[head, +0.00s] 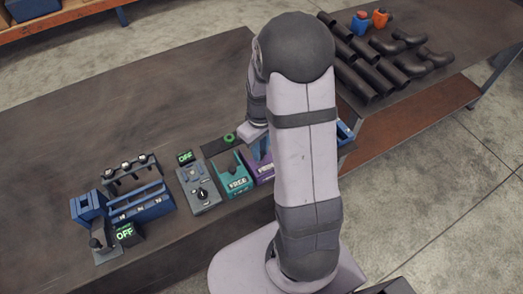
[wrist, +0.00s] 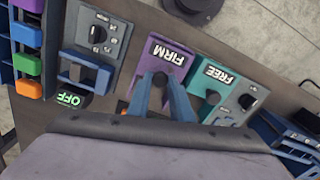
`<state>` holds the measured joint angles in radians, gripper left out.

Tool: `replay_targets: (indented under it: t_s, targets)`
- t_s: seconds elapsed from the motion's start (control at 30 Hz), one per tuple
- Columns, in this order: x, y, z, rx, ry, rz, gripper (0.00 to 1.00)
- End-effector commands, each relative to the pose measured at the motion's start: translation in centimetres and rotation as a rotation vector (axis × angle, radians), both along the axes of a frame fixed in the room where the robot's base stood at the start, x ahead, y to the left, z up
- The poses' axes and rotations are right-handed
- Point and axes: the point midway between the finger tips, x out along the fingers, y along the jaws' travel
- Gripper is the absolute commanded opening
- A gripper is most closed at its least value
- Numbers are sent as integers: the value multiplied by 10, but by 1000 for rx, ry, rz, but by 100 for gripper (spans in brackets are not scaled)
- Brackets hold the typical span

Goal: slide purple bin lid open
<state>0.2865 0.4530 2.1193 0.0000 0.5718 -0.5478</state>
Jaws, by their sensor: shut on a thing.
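The purple bin (wrist: 176,54), labelled FIRM, is in the upper middle of the wrist view. My gripper (wrist: 160,80) is over its near part, with two blue fingers shut around a small dark knob on the lid. In the head view the purple bin (head: 263,172) is partly hidden by my arm, and its label is cut off. How far the lid stands open cannot be told.
A teal bin (head: 236,183) labelled FREE stands beside the purple one. A grey dial box (head: 198,190) and a blue rack (head: 141,203) stand further left. Dark pipes (head: 375,62) lie on the bench at upper right. The bench behind the row is clear.

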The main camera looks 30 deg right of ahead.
Motion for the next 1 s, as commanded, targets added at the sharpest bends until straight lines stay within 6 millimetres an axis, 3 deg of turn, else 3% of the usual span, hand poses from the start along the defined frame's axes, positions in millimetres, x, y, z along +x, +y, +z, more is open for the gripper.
replay_targets:
  t_s: [0.3,0.7,0.73,0.8,1.0]
  targets:
    - [48,0,1,-2,-6,1,0]
    - [55,0,1,-1,-4,0,0]
    - [55,0,1,-1,-5,0,22]
    - [55,0,1,-1,-4,0,38]
    - [55,0,1,-1,-3,0,38]
